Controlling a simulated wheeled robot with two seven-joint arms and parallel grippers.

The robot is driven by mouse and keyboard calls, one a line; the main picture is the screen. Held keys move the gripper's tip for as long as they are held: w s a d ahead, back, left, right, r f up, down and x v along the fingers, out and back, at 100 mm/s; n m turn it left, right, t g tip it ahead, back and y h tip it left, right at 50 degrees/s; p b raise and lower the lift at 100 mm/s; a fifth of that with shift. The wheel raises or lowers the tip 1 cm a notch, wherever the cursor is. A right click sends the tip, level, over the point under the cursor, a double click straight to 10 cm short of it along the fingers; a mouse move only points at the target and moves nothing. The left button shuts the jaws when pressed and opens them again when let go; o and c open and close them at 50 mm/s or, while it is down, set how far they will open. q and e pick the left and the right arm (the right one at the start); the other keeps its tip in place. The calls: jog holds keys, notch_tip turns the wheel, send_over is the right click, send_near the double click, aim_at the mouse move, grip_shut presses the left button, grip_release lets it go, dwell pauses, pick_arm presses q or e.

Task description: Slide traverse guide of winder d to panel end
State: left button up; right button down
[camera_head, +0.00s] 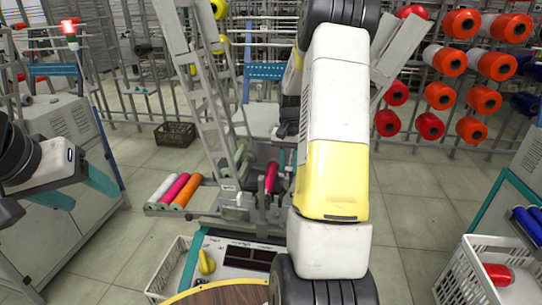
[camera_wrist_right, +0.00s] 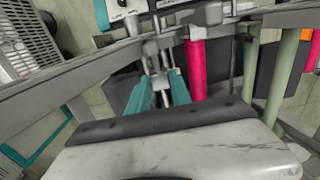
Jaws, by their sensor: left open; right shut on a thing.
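The winder (camera_head: 238,200) in front of me has a grey frame and carries a magenta bobbin (camera_head: 270,178), which also shows in the right wrist view (camera_wrist_right: 196,70). No letter on it is readable. Its control panel (camera_head: 240,252) has a yellow knob and dark displays, at the near end. In the right wrist view my right gripper (camera_wrist_right: 160,92) has its teal fingers shut on a small grey metal part (camera_wrist_right: 161,80), apparently the traverse guide, left of the magenta bobbin. In the head view my right arm hides most of this. My left gripper (camera_head: 97,198) is open and empty at far left.
White, magenta and orange spools (camera_head: 178,190) lie on a holder left of the winder. A grey cabinet (camera_head: 60,130) stands near my left gripper. A white basket (camera_head: 490,265) is at lower right, with racks of spools behind.

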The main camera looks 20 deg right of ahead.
aim_at(288, 174)
jog(key=shift+s+a+r, duration=0.1)
jog(key=shift+s+a, duration=0.35)
jog(key=shift+s, duration=0.3)
jog(key=c, duration=1.2)
grip_release()
jog(key=shift+o, duration=0.2)
notch_tip(288, 174, up, 7)
jog(key=shift+r, duration=0.35)
